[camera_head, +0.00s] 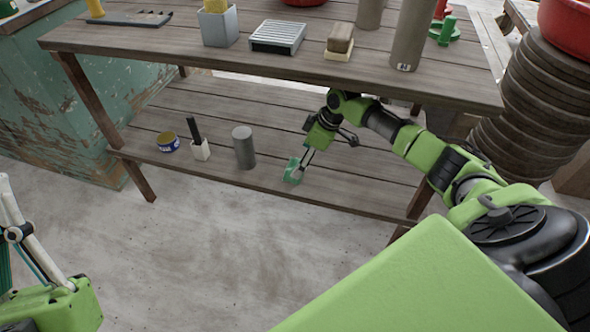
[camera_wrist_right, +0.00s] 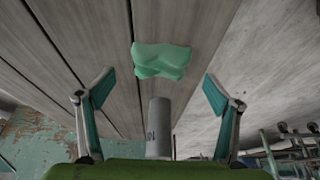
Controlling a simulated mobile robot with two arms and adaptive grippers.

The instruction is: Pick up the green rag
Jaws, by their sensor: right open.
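The green rag (camera_head: 292,171) lies crumpled near the front edge of the lower shelf (camera_head: 270,130) of the wooden table. It also shows in the right wrist view (camera_wrist_right: 161,60), ahead of and between the two fingers. My right gripper (camera_head: 300,165) reaches under the tabletop to the rag. In the right wrist view my right gripper (camera_wrist_right: 156,90) is open, with nothing between its fingers.
A grey cylinder (camera_head: 243,147) stands left of the rag on the lower shelf. A white holder (camera_head: 200,149) with a dark handle and a blue tin (camera_head: 168,141) stand farther left. The tabletop (camera_head: 290,68) above bears several items, limiting height over the shelf.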

